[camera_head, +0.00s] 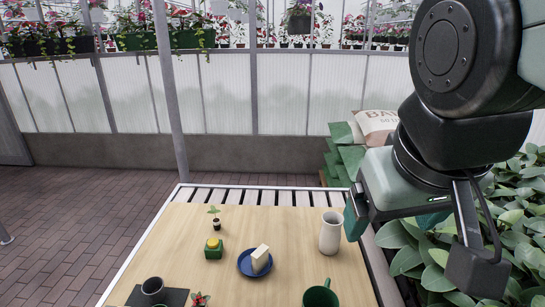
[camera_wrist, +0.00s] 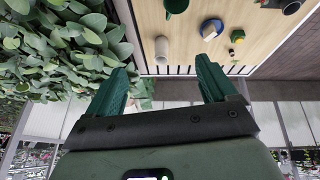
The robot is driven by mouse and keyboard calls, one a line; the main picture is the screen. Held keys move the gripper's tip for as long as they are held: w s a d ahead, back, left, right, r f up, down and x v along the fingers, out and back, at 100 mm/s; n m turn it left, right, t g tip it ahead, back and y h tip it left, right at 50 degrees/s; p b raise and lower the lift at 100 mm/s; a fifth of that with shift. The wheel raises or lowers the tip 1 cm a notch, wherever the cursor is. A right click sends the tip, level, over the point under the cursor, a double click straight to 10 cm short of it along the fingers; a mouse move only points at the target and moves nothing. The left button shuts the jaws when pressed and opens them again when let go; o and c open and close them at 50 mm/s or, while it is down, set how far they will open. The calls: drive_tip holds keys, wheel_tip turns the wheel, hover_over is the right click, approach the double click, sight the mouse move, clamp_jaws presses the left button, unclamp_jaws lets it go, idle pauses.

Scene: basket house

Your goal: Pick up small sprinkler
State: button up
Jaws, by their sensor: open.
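No object is clearly recognisable as a sprinkler. A small green block with a yellow top (camera_head: 213,249) may be it; it stands on the left part of the wooden table (camera_head: 290,228). The block also shows in the wrist view (camera_wrist: 237,36), to the right of the blue plate. My gripper (camera_wrist: 160,78) is open and empty, with its two green fingers wide apart. In the head view it hangs at the table's right edge, to the right of the white pitcher and well away from the green block.
A blue plate (camera_head: 245,267) with a pale block (camera_head: 261,257), a white pitcher (camera_head: 330,233), a green mug (camera_head: 320,297), a potted seedling (camera_head: 216,225) and a dark cup (camera_head: 152,286) share the table. Leafy plants (camera_head: 410,262) border its right side. Sacks (camera_head: 376,127) lie behind.

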sight(212, 247)
drive_tip(key=w+d+f+n+g+h, duration=0.1)
drive_tip(key=w+f+n+h, duration=0.25)
drive_tip(key=w, duration=0.65)
drive_tip(key=w+a+f+n+t+h, duration=0.2)
drive_tip(key=w+a+f+n, duration=0.45)
drive_tip(key=w, duration=0.25)
drive_tip(key=w+a+f+n+t+h, duration=0.25)
drive_tip(key=w+a+f+n, duration=0.35)
drive_tip(key=w, duration=0.4)
drive_tip(key=a+f+n+t+y, duration=0.1)
drive_tip(key=a+f+n+y, duration=0.2)
drive_tip(key=a+f+n, duration=0.3)
drive_tip(key=a+f+n+t+y, duration=0.2)
drive_tip(key=a+f+n, duration=0.4)
drive_tip(key=a+f, duration=0.3)
drive_tip(key=a+f+n+t+y, duration=0.2)
drive_tip(key=a+f+n+y, duration=0.2)
drive_tip(key=a+f+n, duration=0.3)
drive_tip(key=shift+w+a+f, duration=0.1)
drive_tip(key=shift+a+f, duration=0.1)
drive_tip(key=shift+f, duration=0.4)
drive_tip(key=shift+w+a+f, duration=0.1)
drive_tip(key=shift+a+f, duration=0.1)
drive_tip(key=shift+f, duration=0.35)
drive_tip(key=x, duration=0.6)
drive_tip(key=shift+w+f, duration=0.1)
drive_tip(key=shift+w, duration=0.3)
drive_tip(key=shift+c, duration=0.3)
